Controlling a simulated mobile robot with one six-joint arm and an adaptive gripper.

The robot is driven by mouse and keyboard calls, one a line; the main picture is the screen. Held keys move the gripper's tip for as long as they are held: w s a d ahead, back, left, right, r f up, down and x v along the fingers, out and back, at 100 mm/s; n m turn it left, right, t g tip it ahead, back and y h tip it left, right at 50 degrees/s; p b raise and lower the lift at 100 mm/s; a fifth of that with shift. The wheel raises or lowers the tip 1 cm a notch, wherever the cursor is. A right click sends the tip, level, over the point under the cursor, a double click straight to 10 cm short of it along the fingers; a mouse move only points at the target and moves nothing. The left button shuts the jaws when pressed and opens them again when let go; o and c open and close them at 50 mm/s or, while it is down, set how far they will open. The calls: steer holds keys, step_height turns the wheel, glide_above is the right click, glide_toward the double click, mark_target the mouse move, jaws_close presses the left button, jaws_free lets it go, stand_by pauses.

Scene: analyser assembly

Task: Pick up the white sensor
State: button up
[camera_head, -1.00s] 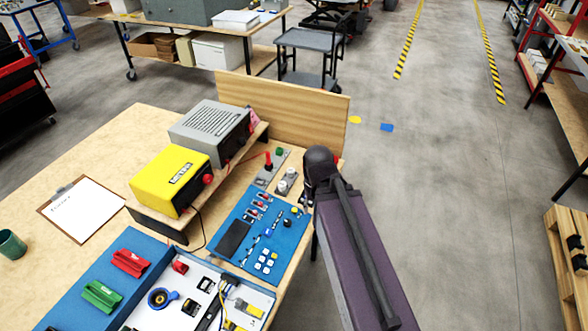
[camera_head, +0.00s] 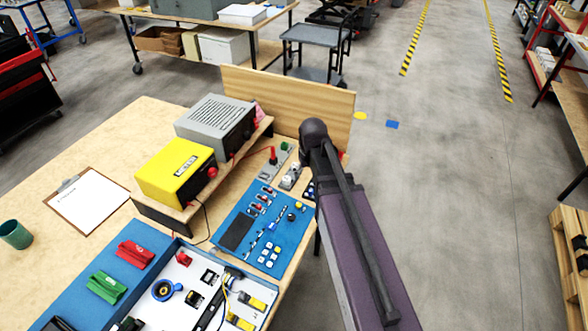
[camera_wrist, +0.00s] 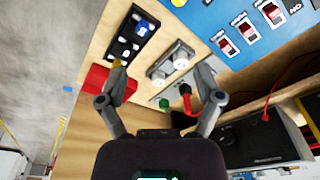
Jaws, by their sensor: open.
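In the wrist view, a black holder (camera_wrist: 131,38) with small blue and white round pieces lies on the wooden table top. A small white piece (camera_wrist: 126,54) sits in its near part; I take it for the white sensor, but it is too small to be sure. My gripper (camera_wrist: 163,78) is open and empty, its two fingers spread above the table. The left fingertip is close to the holder's near end in the picture. In the head view my arm hides the gripper and most of the holder.
Switches on a blue panel (camera_head: 262,235) and a red-and-green terminal plate (camera_head: 273,160) lie close by. A yellow meter (camera_head: 176,172) and a grey power box (camera_head: 215,122) stand on a wooden shelf. A wooden board (camera_head: 290,100) rises behind. The table edge is near my arm.

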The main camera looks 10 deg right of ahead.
steer(key=w+t, duration=0.1)
steer(key=w, duration=1.2)
steer(key=shift+w+d+r+n+t, duration=0.15)
steer(key=shift+w+d+n+t, duration=0.15)
steer(key=shift+w+n+t, duration=0.1)
steer(key=b, duration=0.9)
glide_above(295, 165)
steer(key=s, duration=0.1)
steer(key=f, duration=0.8)
steer(key=shift+s+d+f, duration=0.1)
steer(key=shift+d+f, duration=0.1)
steer(key=shift+d, duration=0.15)
steer(key=shift+a+b+x, duration=0.15)
steer(key=shift+b+x, duration=1)
steer(key=shift+x, duration=0.15)
steer(key=shift+a+b+x, duration=0.1)
steer(key=shift+b+x, duration=1.05)
steer(key=shift+x, duration=0.15)
steer(key=c, duration=1)
